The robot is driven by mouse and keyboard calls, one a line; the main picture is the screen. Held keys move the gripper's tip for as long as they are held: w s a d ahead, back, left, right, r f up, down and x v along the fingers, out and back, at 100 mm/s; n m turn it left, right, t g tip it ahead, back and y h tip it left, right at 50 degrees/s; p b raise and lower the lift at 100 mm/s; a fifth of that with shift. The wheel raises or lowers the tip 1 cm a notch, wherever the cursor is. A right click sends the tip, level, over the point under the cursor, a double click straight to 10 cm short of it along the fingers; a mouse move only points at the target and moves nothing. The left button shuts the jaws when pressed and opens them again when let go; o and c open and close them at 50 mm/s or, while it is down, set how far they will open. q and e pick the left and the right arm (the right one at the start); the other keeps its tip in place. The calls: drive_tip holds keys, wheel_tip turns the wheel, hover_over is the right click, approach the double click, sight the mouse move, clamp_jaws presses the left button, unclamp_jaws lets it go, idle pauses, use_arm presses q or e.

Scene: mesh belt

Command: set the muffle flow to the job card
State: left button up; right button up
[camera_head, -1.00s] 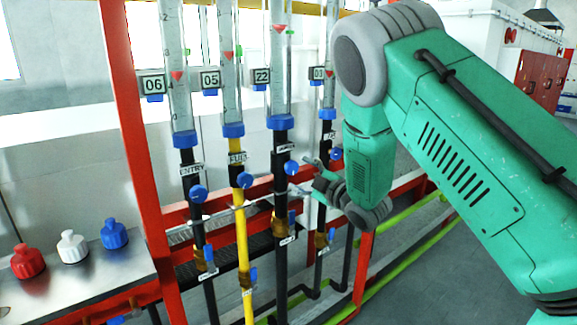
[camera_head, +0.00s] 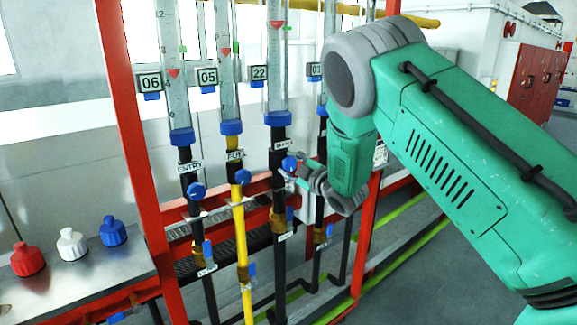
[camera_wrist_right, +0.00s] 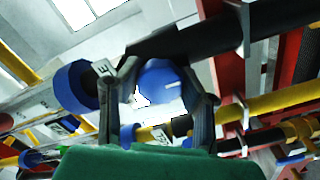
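Several upright glass flow tubes stand in a red frame. The third tube (camera_head: 277,70) has a number plate (camera_head: 259,73) reading 22, a red pointer (camera_head: 276,24) high up and a small label (camera_head: 282,145) that looks like MUFFLE. Its blue knob (camera_head: 290,163) sits beside the pipe below. My right gripper (camera_head: 298,166) is at that knob, coming from the right. In the wrist view my right gripper's fingers (camera_wrist_right: 160,72) stand on both sides of a blue knob (camera_wrist_right: 157,84); whether they press on it is unclear. My left gripper is out of view.
Other tubes carry plates 06 (camera_head: 150,82), 05 (camera_head: 207,77) and a partly hidden 03 (camera_head: 315,70). The ENTRY knob (camera_head: 196,190) and FUEL knob (camera_head: 243,176) are close by. A small printed card (camera_head: 380,153) shows behind my arm. Red, white and blue bottles stand on a bench (camera_head: 100,275).

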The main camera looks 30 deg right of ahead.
drive_tip(key=shift+f, duration=0.1)
drive_tip(key=shift+m, duration=1.1)
drive_tip(key=m, duration=0.6)
drive_tip(key=shift+b, duration=0.35)
drive_tip(key=shift+f, duration=0.1)
drive_tip(key=o, duration=1.1)
drive_tip(key=shift+o, duration=0.5)
drive_tip(key=shift+d, duration=0.1)
drive_tip(key=shift+s, duration=0.1)
